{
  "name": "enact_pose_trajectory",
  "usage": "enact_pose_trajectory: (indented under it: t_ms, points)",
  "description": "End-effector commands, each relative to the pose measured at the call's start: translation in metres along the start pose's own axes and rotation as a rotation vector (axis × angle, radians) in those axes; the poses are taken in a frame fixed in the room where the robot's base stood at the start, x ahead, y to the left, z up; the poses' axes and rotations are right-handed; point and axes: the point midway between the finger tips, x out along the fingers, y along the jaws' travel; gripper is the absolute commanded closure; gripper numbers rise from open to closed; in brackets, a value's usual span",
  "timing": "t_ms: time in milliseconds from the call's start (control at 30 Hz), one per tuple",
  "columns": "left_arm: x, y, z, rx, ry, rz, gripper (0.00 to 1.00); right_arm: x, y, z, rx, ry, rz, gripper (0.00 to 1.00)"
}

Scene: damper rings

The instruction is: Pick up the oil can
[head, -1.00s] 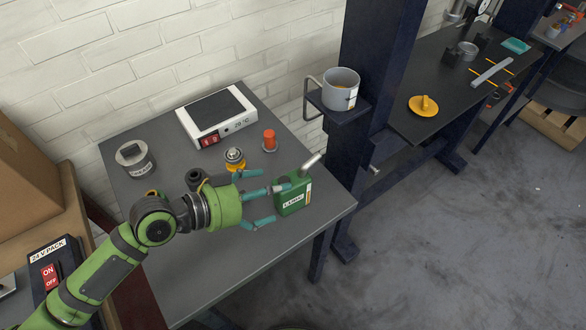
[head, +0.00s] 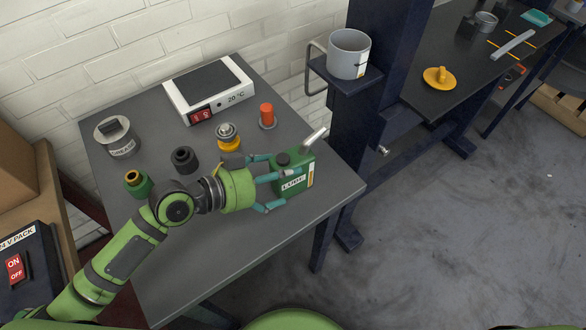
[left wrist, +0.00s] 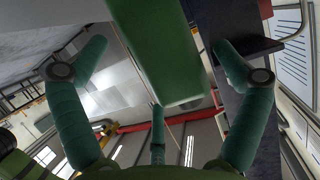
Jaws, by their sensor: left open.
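The green oil can (head: 296,174), with a "LUBE" label, a dark cap and a pale slanted spout, stands upright near the right edge of the grey table (head: 235,255). My left gripper (head: 270,184) is open, its teal fingers at the can's left side and reaching around it. In the left wrist view the can (left wrist: 160,45) fills the upper middle, between the spread fingers of the gripper (left wrist: 158,85). I cannot tell whether any finger touches it. My right gripper is not in view.
A yellow-based part (head: 229,140), an orange-red piece (head: 267,116), a black ring (head: 184,159), a green bottle (head: 137,182) and a grey tin (head: 120,138) stand nearby. A white heater (head: 210,90) is behind. A mug (head: 348,55) sits on a post shelf.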

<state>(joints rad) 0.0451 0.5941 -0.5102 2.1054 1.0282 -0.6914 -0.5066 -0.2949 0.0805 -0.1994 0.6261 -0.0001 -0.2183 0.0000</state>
Motion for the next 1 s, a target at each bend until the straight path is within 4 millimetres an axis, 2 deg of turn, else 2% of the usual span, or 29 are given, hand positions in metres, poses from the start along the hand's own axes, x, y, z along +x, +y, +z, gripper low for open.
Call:
enact_pose_trajectory:
  t_ms: [67, 300, 600, 667, 700, 800, 1000]
  points:
    - [0.011, 0.000, 0.000, -0.005, 0.001, 0.001, 0.03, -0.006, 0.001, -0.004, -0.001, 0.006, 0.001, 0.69]
    - [0.041, -0.002, 0.005, -0.002, 0.001, -0.001, 0.03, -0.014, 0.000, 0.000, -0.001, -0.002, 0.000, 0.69]
    - [0.046, -0.003, 0.007, 0.001, -0.001, -0.001, 0.03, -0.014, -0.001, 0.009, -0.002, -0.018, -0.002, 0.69]
    - [0.046, -0.003, 0.007, 0.001, -0.001, -0.001, 0.27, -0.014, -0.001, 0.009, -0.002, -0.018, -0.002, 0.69]
    - [0.046, -0.003, 0.007, 0.001, -0.001, -0.001, 0.43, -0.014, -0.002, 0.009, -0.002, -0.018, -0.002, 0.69]
    - [0.046, -0.003, 0.008, 0.001, -0.003, -0.001, 0.81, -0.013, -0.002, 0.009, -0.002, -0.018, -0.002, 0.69]
    - [0.046, -0.002, 0.008, 0.001, -0.003, -0.001, 0.82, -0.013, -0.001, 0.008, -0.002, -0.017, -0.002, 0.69]
